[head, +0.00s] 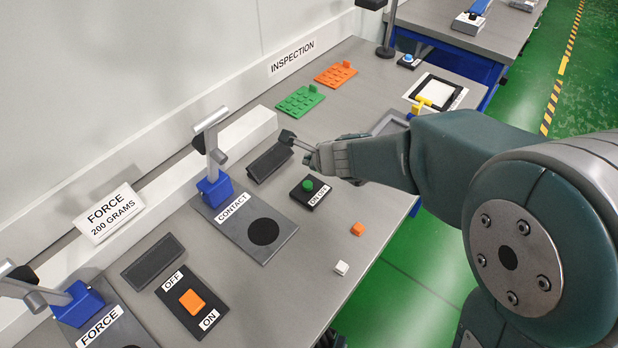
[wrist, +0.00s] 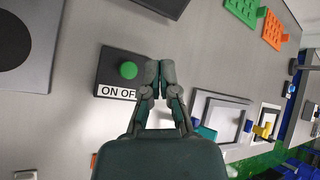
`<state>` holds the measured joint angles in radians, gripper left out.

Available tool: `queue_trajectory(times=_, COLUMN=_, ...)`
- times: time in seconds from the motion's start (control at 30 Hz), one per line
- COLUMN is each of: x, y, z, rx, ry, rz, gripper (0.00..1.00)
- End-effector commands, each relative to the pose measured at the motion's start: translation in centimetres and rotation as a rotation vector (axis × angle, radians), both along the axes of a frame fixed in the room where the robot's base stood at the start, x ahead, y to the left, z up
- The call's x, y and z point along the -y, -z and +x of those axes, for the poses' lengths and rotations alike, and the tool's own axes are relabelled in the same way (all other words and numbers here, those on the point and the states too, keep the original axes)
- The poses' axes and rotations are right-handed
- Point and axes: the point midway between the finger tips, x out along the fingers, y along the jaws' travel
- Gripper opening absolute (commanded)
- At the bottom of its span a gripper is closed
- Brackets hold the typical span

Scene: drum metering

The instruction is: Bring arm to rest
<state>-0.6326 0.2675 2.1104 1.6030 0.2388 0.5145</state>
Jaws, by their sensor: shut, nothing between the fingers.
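My gripper (head: 312,160) is in the middle of the head view, above the grey bench (head: 335,210). My arm reaches in from the right. In the wrist view my gripper (wrist: 160,70) has its two fingertips together, with nothing between them. The fingertips show just right of a green button (wrist: 128,70) on a dark box labelled ON OFF. The same green button (head: 308,184) shows just below my gripper in the head view. I cannot tell the exact height of the fingers above the bench.
A CONTACT plate (head: 275,245) with a blue stand lies left of the button. An orange cube (head: 357,229) and a white cube (head: 341,267) lie near the front edge. Green (head: 300,102) and orange (head: 336,74) trays are at the back. Open bench lies around the cubes.

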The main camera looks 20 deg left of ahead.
Motion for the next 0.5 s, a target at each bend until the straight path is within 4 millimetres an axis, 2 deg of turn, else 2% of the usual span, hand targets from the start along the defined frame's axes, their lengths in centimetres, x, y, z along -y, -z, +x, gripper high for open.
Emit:
queue_trajectory(times=0.27, x=0.3, y=-0.4, z=0.0, rx=0.011, ry=-0.01, rz=-0.002, gripper=0.0)
queue_trajectory(times=0.37, x=1.8, y=-2.2, z=0.0, rx=0.071, ry=-0.07, rz=-0.019, gripper=0.0)
queue_trajectory(times=0.5, x=5.9, y=-6.4, z=-0.9, rx=0.225, ry=-0.233, rz=-0.093, gripper=0.0)
